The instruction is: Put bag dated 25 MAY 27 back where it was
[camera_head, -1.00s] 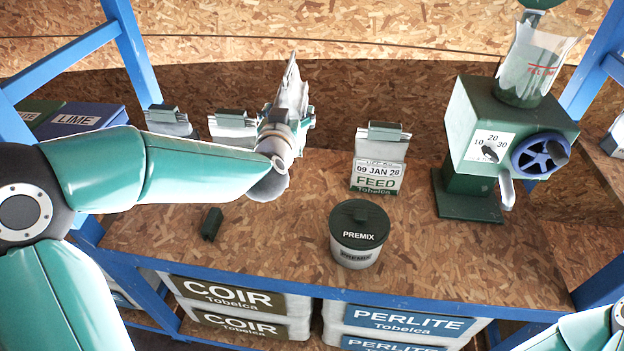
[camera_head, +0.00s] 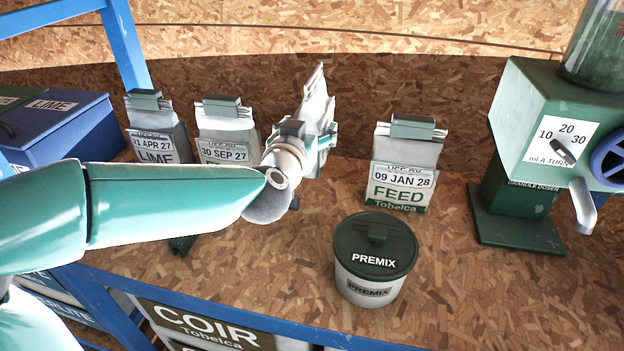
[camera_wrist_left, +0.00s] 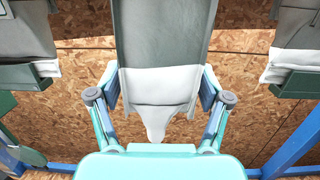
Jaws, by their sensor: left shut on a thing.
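My left gripper (camera_head: 292,150) is shut on a grey-white bag (camera_head: 317,105), upright between the 30 SEP 27 bag (camera_head: 220,150) and the 09 JAN 28 FEED bag (camera_head: 403,170). In the left wrist view the fingers (camera_wrist_left: 160,101) close on both sides of the bag's pale upper end (camera_wrist_left: 158,86); no clip shows on it. Its date label is hidden, so I cannot read it. Whether its base touches the shelf is hidden behind my arm. My right gripper is out of view.
A lime bag (camera_head: 155,130) stands at the left, near a blue LIME box (camera_head: 55,130). A PREMIX tub (camera_head: 372,262) stands in front; a green doser (camera_head: 520,190) is at the right. A small dark green piece (camera_head: 182,245) lies partly behind my arm.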

